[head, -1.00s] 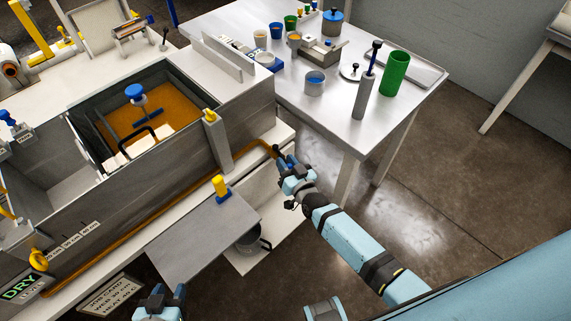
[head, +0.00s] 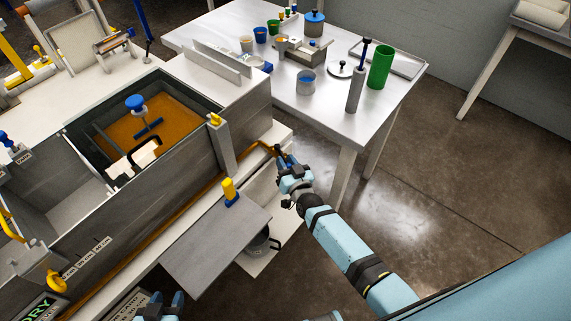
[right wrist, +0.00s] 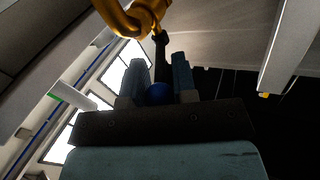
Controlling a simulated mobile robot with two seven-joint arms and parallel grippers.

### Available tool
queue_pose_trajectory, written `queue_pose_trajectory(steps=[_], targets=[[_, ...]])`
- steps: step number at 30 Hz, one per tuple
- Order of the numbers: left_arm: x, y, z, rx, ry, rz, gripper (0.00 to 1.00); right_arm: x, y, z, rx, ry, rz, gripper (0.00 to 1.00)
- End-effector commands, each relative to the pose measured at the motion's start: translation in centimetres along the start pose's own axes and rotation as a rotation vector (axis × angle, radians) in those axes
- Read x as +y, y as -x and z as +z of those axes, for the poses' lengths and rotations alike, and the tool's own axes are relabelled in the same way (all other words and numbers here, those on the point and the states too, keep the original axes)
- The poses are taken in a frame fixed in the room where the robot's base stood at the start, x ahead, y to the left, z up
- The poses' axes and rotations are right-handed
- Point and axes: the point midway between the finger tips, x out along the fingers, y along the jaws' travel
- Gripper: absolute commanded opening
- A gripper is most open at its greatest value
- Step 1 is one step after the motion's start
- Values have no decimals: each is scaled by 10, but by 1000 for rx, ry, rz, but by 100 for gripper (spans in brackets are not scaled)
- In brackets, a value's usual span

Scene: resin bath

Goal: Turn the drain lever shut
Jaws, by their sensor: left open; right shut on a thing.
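The drain lever is a dark bar (right wrist: 161,55) with a blue ball knob (right wrist: 158,93). It joins the orange pipe (right wrist: 130,20), which runs along the tank's front in the head view (head: 262,147). My right gripper (head: 285,162) is at the pipe's right end. In the right wrist view its fingers (right wrist: 158,76) stand on both sides of the lever, shut on it near the knob. The lever is mostly hidden by the gripper in the head view. My left gripper (head: 161,304) is open and empty at the bottom edge, away from the lever.
The grey resin tank (head: 165,160) holds amber liquid. A grey shelf plate (head: 215,240) with a yellow-topped blue peg (head: 230,190) juts out in front. A dark bucket (head: 262,245) stands below. The white table (head: 330,110) behind carries cups and a green cylinder (head: 380,66).

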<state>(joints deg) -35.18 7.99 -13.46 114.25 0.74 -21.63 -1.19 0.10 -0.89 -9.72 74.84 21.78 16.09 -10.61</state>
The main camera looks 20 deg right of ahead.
Motion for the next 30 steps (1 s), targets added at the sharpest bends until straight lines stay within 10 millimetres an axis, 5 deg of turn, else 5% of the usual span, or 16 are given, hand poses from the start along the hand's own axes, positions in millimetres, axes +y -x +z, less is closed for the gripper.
queue_pose_trajectory(steps=[15, 16, 17, 30], targets=[[0, 0, -1, 1, 0, 0, 43, 0, -4, -3, 6, 0, 8, 0], [0, 0, -1, 1, 0, 0, 43, 0, -4, -3, 6, 0, 8, 28], [0, 0, -1, 0, 0, 0, 43, 0, -4, -3, 6, 0, 8, 35], [0, 0, 1, 0, 0, 0, 43, 1, 11, 1, 1, 0, 10, 37]])
